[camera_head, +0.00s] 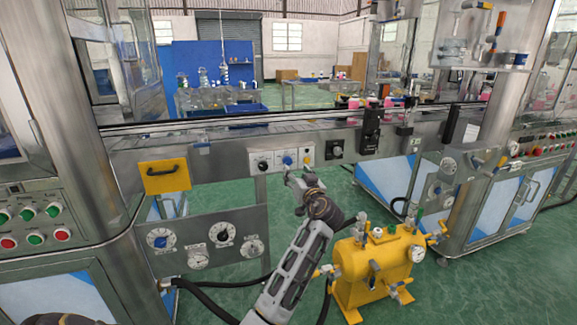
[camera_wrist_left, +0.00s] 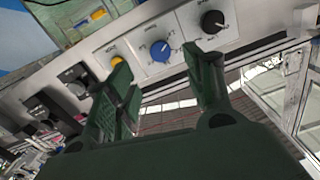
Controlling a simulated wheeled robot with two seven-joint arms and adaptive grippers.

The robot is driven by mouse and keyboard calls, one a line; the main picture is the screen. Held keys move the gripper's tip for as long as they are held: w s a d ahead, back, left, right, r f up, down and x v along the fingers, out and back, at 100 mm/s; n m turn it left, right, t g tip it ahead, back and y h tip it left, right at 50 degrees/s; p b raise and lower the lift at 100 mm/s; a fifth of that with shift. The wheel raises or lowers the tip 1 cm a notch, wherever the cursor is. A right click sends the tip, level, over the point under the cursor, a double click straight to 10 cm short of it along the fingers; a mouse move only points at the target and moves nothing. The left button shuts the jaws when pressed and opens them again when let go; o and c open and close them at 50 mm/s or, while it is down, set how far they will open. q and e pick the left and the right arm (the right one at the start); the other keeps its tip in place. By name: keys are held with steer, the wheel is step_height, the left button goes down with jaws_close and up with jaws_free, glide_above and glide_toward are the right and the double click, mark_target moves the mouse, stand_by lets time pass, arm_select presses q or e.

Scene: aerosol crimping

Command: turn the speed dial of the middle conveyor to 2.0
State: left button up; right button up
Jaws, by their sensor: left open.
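The control panel on the middle conveyor's front has a blue dial (camera_head: 287,161) on a white scale plate. The blue dial also shows in the wrist view (camera_wrist_left: 161,52), its pointer and scale too small to read. A black knob (camera_head: 262,165) is on its left and a yellow button (camera_head: 307,159) on its right in the head view. I cannot read which label says speed. My left gripper (camera_head: 297,178) is open and empty just in front of the panel. In the wrist view its fingers (camera_wrist_left: 164,80) are spread below the blue dial, apart from it. My right gripper is not in view.
Another black knob (camera_head: 336,149) and a black box (camera_head: 370,131) are farther right on the conveyor front. A yellow tank (camera_head: 370,265) with valves stands on the green floor right of my arm. A gauge panel (camera_head: 210,240) and yellow handled plate (camera_head: 165,182) are on the left.

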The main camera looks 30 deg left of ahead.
mark_target(288, 162)
arm_select(q)
steer(key=b+x, duration=0.1)
steer(key=x, duration=0.6)
steer(key=shift+w+a, duration=0.2)
steer(key=shift+b+x, duration=0.4)
steer(key=shift+x, duration=0.75)
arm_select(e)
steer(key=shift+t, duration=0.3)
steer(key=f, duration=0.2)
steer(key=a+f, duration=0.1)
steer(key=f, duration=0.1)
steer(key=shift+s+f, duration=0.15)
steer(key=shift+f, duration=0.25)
arm_select(q)
steer(key=shift+c, duration=0.2)
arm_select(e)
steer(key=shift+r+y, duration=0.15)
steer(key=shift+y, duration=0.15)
arm_select(q)
steer(key=c, duration=1)
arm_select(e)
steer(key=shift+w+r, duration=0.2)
